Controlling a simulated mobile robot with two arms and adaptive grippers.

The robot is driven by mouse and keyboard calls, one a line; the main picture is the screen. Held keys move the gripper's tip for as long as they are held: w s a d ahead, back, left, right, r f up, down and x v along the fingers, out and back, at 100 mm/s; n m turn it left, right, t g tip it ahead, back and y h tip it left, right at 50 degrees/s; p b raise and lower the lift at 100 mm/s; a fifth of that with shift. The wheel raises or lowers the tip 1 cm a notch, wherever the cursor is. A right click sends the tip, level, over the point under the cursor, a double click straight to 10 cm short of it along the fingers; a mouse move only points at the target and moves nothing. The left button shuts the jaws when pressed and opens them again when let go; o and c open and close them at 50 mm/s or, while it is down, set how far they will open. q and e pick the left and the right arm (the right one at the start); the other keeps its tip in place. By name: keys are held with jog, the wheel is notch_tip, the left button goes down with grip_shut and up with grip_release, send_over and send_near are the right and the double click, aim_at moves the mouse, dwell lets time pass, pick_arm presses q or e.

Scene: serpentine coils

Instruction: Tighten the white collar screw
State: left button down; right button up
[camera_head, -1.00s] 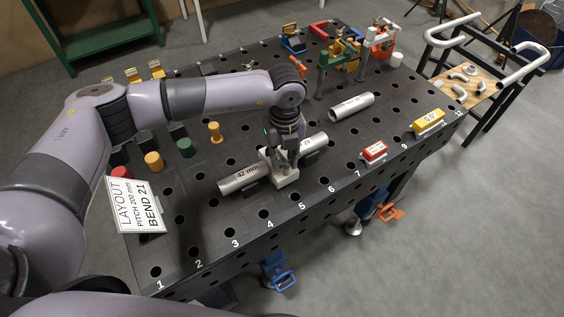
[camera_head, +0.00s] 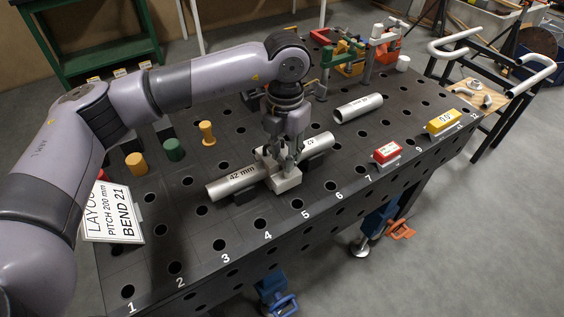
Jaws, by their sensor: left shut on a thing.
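A silver tube (camera_head: 230,184) marked 42 mm lies on low dark supports near the table's front edge. A white collar (camera_head: 288,181) sits around the tube at about its middle. My left gripper (camera_head: 283,158) points down from above, with its fingers shut at the top of the collar. The collar screw is hidden between the fingers, so its turn and seating cannot be seen. My right gripper is out of view.
The dark perforated table (camera_head: 215,262) has numbered holes along its front. A second tube (camera_head: 358,108) lies behind right. A red box (camera_head: 387,152) and a yellow gauge (camera_head: 443,121) stand to the right. Pegs and a layout card (camera_head: 112,218) are at left.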

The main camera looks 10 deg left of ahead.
pick_arm(q)
jog(key=m+b, duration=0.2)
jog(key=d+m+b, duration=0.1)
jog(key=m, duration=0.1)
jog(key=shift+f+m+b, duration=0.15)
jog(key=shift+m+b, duration=1.25)
jog(key=shift+m, duration=0.6)
jog(key=shift+s+m, duration=0.1)
jog(key=shift+m, duration=0.2)
jog(key=c, duration=1.7)
grip_release()
jog(key=o, duration=0.4)
jog(key=shift+s+r, duration=0.2)
jog(key=shift+r, duration=0.05)
jog(key=o, duration=0.4)
jog(key=shift+w, duration=0.1)
jog(key=shift+a, duration=0.1)
